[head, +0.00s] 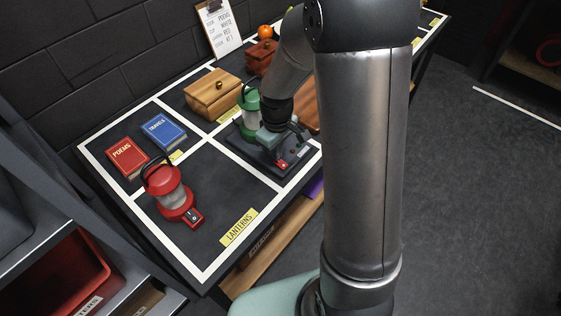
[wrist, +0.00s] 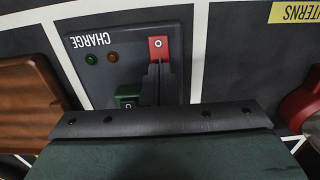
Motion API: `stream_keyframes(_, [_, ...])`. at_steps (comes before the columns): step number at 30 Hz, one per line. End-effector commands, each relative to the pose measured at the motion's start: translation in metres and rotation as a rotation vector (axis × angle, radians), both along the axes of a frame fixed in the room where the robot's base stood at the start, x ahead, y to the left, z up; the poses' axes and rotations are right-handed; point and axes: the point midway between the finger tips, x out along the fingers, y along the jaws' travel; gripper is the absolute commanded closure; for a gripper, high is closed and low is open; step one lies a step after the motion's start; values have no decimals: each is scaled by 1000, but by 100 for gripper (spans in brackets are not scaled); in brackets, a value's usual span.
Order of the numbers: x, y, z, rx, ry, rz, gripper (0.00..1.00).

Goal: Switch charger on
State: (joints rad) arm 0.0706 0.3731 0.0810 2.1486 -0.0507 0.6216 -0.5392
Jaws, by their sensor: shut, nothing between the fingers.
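The charger (wrist: 75,28) is a dark plate marked CHARGE, upside down in the wrist view. It carries a red switch (wrist: 158,48) with a white O, a dim green lamp (wrist: 91,59) and a dim amber lamp (wrist: 112,57). In the head view the charger (head: 262,160) sits on the table with a green lantern (head: 250,112) at its back; its red switch (head: 281,164) faces the front. My gripper (wrist: 155,72) is shut and empty, its tips right at the red switch's edge; I cannot tell whether they touch. My gripper hides part of the charger.
A red lantern (head: 172,190) stands in the front table section by a LANTERNS label (head: 239,227). A red book (head: 126,158), a blue book (head: 163,132) and a wooden box (head: 212,96) lie further back. A clipboard (head: 220,32) leans at the wall.

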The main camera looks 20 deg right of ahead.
Motion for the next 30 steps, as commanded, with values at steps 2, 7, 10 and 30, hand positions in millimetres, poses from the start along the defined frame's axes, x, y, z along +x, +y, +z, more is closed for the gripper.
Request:
stream_keyframes(2, [0,0,0,0,0,0,100])
stream_keyframes(7, [0,0,0,0,0,0,100])
stream_keyframes(10, [0,0,0,0,0,0,100])
stream_keyframes(30, [0,0,-9,0,0,0,100])
